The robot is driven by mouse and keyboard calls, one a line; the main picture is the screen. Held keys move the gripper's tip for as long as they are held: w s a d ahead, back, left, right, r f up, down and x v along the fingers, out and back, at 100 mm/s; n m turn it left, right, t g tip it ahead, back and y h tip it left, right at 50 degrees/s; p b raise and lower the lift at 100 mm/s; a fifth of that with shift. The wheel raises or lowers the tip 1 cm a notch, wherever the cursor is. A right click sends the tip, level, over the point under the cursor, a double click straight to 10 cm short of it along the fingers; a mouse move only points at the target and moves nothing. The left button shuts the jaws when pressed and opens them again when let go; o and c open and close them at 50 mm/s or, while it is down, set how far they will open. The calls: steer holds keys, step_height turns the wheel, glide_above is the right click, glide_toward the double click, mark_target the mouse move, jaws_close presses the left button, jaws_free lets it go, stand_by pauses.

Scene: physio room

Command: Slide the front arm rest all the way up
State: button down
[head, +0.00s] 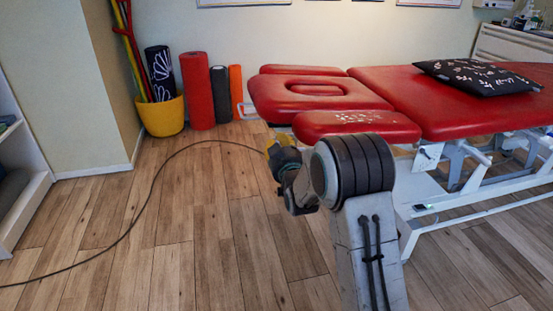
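The massage table (445,105) is red-padded on a white metal frame. Its front arm rest (350,122) is a red pad with white speckles, on the near side of the headrest (300,93) with the face hole. My gripper (279,138) is beside the left end of this pad, seen from behind. My arm hides the space under the pad and any support there. Whether the gripper touches the pad, and whether its fingers are open or shut, cannot be seen.
The far arm rest (303,69) lies behind the headrest. A black patterned pillow (478,76) lies on the table. A yellow pot (162,116) and rolled mats (197,92) stand by the wall. A dark cable (130,222) crosses the wooden floor, which is otherwise clear at left.

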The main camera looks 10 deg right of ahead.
steer(key=shift+r, duration=0.4)
steer(key=shift+w, duration=0.1)
steer(key=c, duration=1.3)
jaws_free()
steer(key=shift+f, duration=0.1)
steer(key=shift+c, duration=0.2)
steer(key=s, duration=1.2)
steer(key=shift+s, duration=0.1)
